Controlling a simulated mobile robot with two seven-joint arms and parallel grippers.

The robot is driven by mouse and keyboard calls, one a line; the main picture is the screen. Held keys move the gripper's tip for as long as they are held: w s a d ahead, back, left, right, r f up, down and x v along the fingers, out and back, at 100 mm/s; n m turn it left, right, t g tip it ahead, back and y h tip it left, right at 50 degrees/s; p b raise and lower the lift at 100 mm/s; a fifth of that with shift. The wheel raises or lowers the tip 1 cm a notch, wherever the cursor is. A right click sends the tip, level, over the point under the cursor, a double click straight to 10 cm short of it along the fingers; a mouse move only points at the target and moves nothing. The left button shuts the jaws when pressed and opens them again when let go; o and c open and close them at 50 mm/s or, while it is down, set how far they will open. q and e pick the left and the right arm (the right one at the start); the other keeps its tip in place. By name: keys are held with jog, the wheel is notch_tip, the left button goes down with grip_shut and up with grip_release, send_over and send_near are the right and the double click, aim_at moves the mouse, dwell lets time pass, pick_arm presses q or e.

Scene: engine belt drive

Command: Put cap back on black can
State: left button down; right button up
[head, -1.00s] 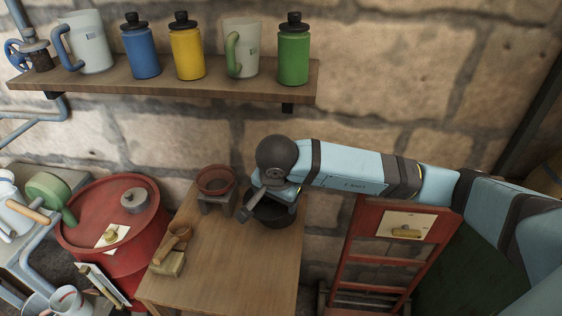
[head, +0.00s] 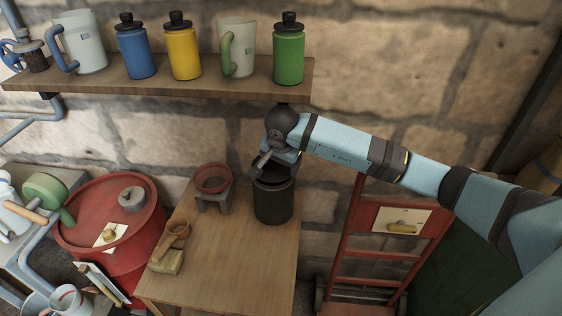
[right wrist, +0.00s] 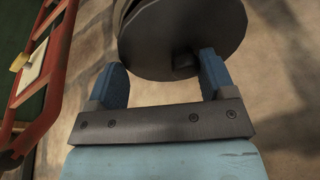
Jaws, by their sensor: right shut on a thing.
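The black can (head: 273,205) stands upright on the wooden table, near its back right edge. My right gripper (head: 263,160) is just above the can's top, reaching in from the right. It is shut on the dark cap (right wrist: 185,30). In the right wrist view the cap is a wide dark disc with a small knob, at the right gripper's blue fingertips (right wrist: 163,62). In the head view the cap is mostly lost against the dark can and gripper. I cannot tell whether it touches the rim. My left gripper is not in view.
A reddish bowl on a grey stand (head: 213,185) is close left of the can. A wooden scoop and block (head: 168,258) lie at the table's left edge. A shelf (head: 160,88) with bottles and mugs is above. A red hand truck (head: 375,240) stands right of the table.

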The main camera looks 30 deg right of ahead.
jog(key=shift+f+b, duration=0.3)
jog(key=shift+b, duration=0.05)
jog(key=shift+f, duration=0.3)
jog(key=o, duration=0.9)
jog(key=shift+r, duration=0.1)
